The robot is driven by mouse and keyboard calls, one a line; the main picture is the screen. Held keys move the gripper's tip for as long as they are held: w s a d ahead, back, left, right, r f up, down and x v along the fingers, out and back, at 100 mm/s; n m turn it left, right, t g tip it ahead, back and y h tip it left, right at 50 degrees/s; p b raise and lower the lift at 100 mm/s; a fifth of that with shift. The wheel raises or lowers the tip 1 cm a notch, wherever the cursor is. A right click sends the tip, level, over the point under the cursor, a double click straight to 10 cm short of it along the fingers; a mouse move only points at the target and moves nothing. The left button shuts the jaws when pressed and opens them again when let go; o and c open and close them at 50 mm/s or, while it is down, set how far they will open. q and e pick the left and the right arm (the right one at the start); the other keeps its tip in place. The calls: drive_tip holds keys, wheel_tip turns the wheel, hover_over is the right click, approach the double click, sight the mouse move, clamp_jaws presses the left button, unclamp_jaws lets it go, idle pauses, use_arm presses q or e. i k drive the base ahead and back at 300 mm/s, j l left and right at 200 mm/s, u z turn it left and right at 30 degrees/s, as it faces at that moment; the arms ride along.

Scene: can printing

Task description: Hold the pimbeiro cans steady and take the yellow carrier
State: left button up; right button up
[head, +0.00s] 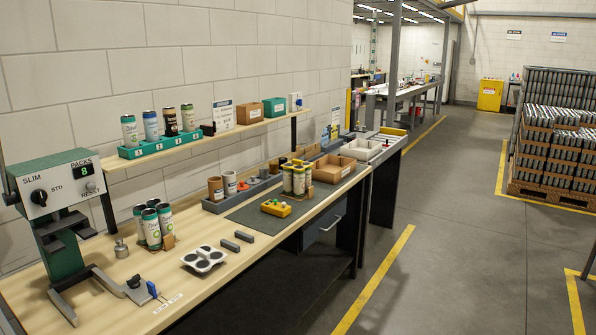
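A cluster of several cans with yellowish and white labels (298,180) stands upright on the dark grey mat (248,212), toward the far part of the bench. I cannot read their names, so I cannot tell if they are the pimbeiro cans. Their tops look yellowish, but they are too small to tell whether a carrier sits on them. A small yellow block-like piece (276,209) with small knobs on top lies on the mat in front of them. I cannot tell if it is the yellow carrier. Neither of my grippers is in view.
A white four-hole carrier (204,259) lies on the wooden bench (225,280). A green-and-white machine (55,190) is at left. A shelf (205,138) holds cans and boxes. The aisle floor (430,250) is clear.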

sight(297, 165)
drive_tip(key=i+l, duration=0.15)
drive_tip(key=i, duration=0.25)
drive_tip(key=i+l+u, duration=0.15)
drive_tip(key=i, duration=0.2)
drive_tip(key=i+l, duration=0.15)
drive_tip(key=i, duration=0.25)
drive_tip(key=j+u, duration=0.05)
